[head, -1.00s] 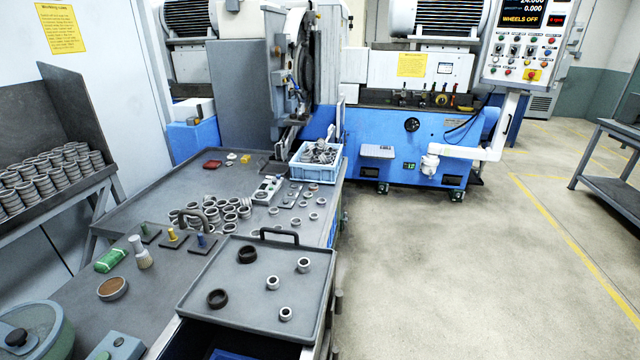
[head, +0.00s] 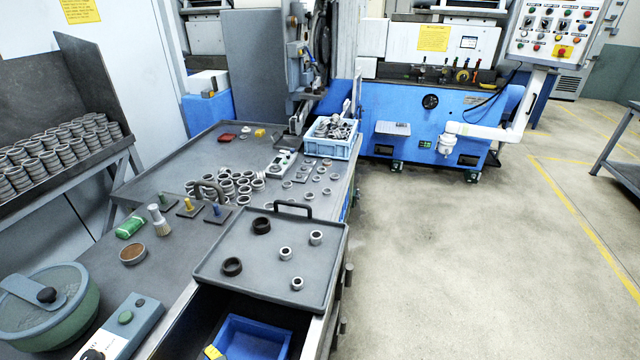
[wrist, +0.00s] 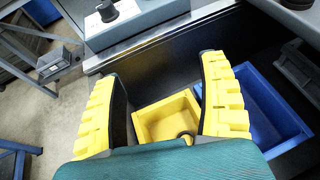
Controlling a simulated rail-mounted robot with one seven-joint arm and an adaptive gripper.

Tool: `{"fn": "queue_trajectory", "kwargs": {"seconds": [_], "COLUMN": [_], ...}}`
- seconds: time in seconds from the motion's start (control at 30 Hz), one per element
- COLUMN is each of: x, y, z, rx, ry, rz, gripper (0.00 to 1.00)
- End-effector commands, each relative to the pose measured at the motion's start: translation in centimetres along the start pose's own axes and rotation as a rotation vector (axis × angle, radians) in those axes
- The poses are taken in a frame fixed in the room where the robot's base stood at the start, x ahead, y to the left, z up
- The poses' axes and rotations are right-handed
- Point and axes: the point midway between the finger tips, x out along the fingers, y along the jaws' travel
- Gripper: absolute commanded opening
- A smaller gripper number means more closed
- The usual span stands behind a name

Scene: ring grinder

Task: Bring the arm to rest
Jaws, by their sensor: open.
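My gripper (wrist: 168,108) shows in the wrist view with its two yellow fingers apart. It is open, with nothing between the fingers. Beyond the fingertips lies an open drawer (wrist: 140,75) with a yellow bin (wrist: 165,118) in it. A small dark ring (wrist: 186,136) lies in the yellow bin. A blue bin (wrist: 262,110) is to its right. In the head view, my arm and gripper are not in view; the open drawer (head: 190,325) shows at the bottom with the blue bin (head: 250,340) and a small piece of yellow (head: 213,352).
A grey tray (head: 210,268) with several rings sits on the bench right above the drawer. A control box (head: 125,325) and a round green-grey bowl (head: 85,308) stand left of the drawer. Several rings (head: 225,185) lie farther back. The floor (head: 450,240) to the right is clear.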

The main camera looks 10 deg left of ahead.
Motion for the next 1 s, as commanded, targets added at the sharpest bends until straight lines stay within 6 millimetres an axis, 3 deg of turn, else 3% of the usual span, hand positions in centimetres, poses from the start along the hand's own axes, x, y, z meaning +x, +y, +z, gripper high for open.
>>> {"fn": "queue_trajectory", "kwargs": {"seconds": [0.37,0.47,0.57,0.6,0.73,0.83,1.0], "x": [-0.3,-1.9,-5.7,-7.9,-16.3,-23.5,-33.6], "y": [-0.1,-3.3,-8.1,-10.1,-15.2,-17.0,-16.4], "z": [0.5,2.0,5.5,7.0,11.9,15.6,20.0], "rx": [0.002,-0.008,-0.09,-0.167,-0.6,-1.011,-1.618], "ry": [0.001,-0.025,-0.064,-0.069,0.004,0.171,0.634], "rz": [-0.002,-0.065,-0.209,-0.292,-0.596,-0.835,-1.116], "gripper": [0.75,0.75,0.75,0.75,0.75,0.75,0.75]}}
